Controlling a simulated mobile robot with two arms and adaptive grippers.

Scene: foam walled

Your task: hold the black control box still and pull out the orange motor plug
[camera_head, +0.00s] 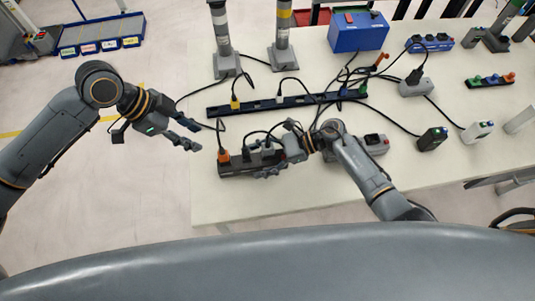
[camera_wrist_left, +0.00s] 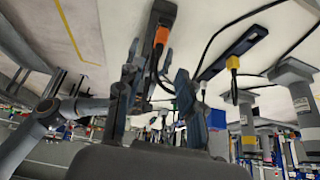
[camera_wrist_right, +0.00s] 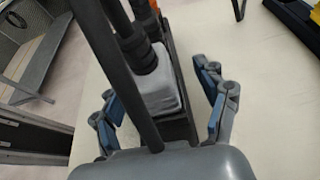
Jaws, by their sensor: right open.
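The black control box (camera_head: 235,170) lies near the table's front left part; its body also shows in the right wrist view (camera_wrist_right: 182,112). The orange motor plug (camera_head: 223,157) sits at its left end with a dark cable; it shows in the left wrist view (camera_wrist_left: 161,37) too. My left gripper (camera_head: 194,134) is open and empty, left of the plug and apart from it. My right gripper (camera_head: 279,150) is open at the box's right part. In the right wrist view its fingers (camera_wrist_right: 158,88) stand on either side of the box, seemingly without touching.
A grey plug (camera_wrist_right: 160,85) with thick cables sits in the box. A long black strip (camera_head: 290,101) with plugs lies behind it. A blue box (camera_head: 358,33), a grey connector (camera_head: 416,87) and loose cables lie further back right. The table's front left is bare.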

